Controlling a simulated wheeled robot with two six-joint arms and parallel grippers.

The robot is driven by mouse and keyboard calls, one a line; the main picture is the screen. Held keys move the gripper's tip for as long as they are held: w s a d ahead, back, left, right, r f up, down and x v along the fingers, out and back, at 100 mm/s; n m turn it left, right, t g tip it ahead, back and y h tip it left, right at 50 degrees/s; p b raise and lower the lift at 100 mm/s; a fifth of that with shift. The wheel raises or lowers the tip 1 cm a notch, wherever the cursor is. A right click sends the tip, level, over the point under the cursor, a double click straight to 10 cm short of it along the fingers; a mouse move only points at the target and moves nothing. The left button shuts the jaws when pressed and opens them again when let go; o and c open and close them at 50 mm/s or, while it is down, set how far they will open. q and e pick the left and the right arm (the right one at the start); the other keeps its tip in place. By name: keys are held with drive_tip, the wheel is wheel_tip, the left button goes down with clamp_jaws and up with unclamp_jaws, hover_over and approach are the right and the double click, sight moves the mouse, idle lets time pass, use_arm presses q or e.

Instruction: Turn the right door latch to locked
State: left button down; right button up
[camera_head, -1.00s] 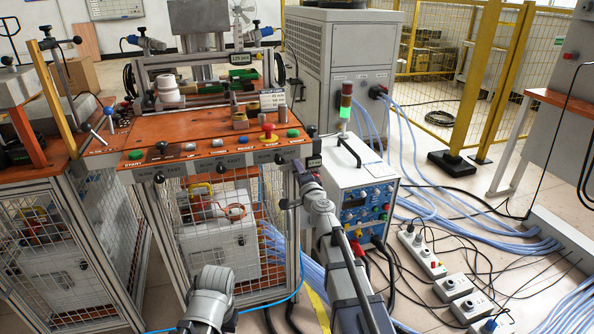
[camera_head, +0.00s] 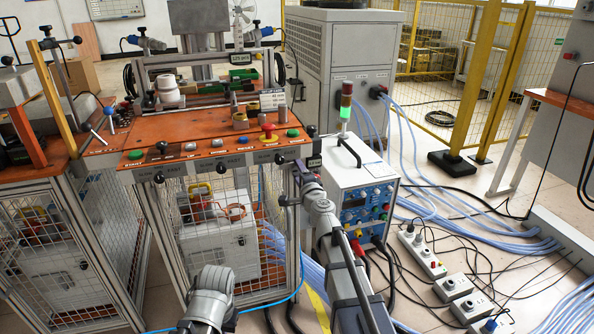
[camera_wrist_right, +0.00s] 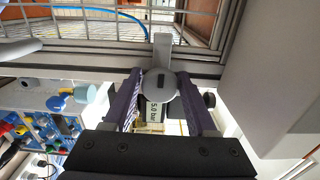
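The right door latch (camera_wrist_right: 162,88) shows in the right wrist view as a grey round knob with a flat lever that points up in the picture, on the metal door frame. My right gripper (camera_wrist_right: 160,92) has its two dark purple fingers on either side of the knob. A narrow gap seems to remain beside the knob, and firm contact is not visible. In the head view my right gripper (camera_head: 304,178) is at the right front post of the bench and hides the latch. My left arm shows at the bottom, but its fingers are not visible.
The orange bench top (camera_head: 205,128) with its button row is above the mesh cage (camera_head: 215,235). A blue and white power unit (camera_head: 362,205) stands close to the right of my right arm. Cables and socket boxes (camera_head: 422,255) cover the floor at right.

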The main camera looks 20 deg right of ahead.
drive_tip(key=shift+s, duration=0.1)
drive_tip(key=s, duration=0.7)
drive_tip(key=shift+s+d, duration=0.1)
drive_tip(key=shift+s, duration=0.2)
